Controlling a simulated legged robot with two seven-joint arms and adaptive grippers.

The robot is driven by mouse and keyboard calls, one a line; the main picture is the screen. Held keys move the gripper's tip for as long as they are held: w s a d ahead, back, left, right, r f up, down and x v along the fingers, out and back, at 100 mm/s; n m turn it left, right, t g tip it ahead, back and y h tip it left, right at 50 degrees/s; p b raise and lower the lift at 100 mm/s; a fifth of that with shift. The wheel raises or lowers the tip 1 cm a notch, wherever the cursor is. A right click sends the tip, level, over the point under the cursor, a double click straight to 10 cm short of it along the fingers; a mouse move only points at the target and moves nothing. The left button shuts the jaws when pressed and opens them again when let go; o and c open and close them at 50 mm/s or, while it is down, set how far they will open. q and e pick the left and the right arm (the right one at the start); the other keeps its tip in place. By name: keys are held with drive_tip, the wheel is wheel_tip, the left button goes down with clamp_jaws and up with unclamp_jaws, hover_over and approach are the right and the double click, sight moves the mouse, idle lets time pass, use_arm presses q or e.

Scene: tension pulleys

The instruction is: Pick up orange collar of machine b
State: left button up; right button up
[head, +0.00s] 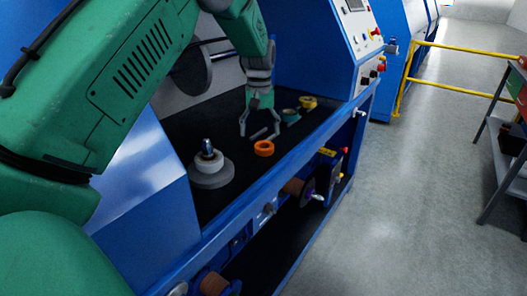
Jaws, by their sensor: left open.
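The orange collar (264,148) is a small ring lying flat on the black work surface (225,192) of the blue machine. My left gripper (260,135) is above and just behind it, pointing down, with its fingers apart and nothing visible between them. The gripper looks close to the collar, but I cannot tell whether they touch. A teal collar (290,116) and a yellow collar (308,103) lie farther back to the right. My right gripper does not show.
A grey disc with a white collar on a spindle (208,166) stands left of the orange collar. The blue front edge (290,165) borders the surface. A control panel (367,45) rises at back right. A yellow rail (440,48) and a shelf cart (505,130) stand beyond the open floor.

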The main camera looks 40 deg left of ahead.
sight(261, 145)
use_arm(q)
drive_tip(key=shift+a+f, duration=0.1)
drive_tip(key=shift+f, duration=0.3)
drive_tip(key=d+f, duration=0.1)
drive_tip(key=f, duration=0.1)
drive_tip(key=d+f+b, duration=0.1)
drive_tip(key=f, duration=0.1)
drive_tip(key=shift+w+d, duration=0.15)
drive_tip(key=shift+d, duration=0.25)
drive_tip(key=shift+a+f, duration=0.15)
drive_tip(key=shift+a, duration=0.5)
drive_tip(key=shift+c, duration=0.4)
drive_tip(key=shift+a+f, duration=0.1)
drive_tip(key=shift+a, duration=0.3)
drive_tip(key=c, duration=1.2)
drive_tip(key=shift+o, duration=0.2)
drive_tip(key=shift+d, duration=0.65)
drive_tip(key=shift+d+r, duration=0.15)
drive_tip(key=shift+r, duration=0.15)
wheel_tip(261, 145, up, 10)
drive_tip(key=p, duration=0.1)
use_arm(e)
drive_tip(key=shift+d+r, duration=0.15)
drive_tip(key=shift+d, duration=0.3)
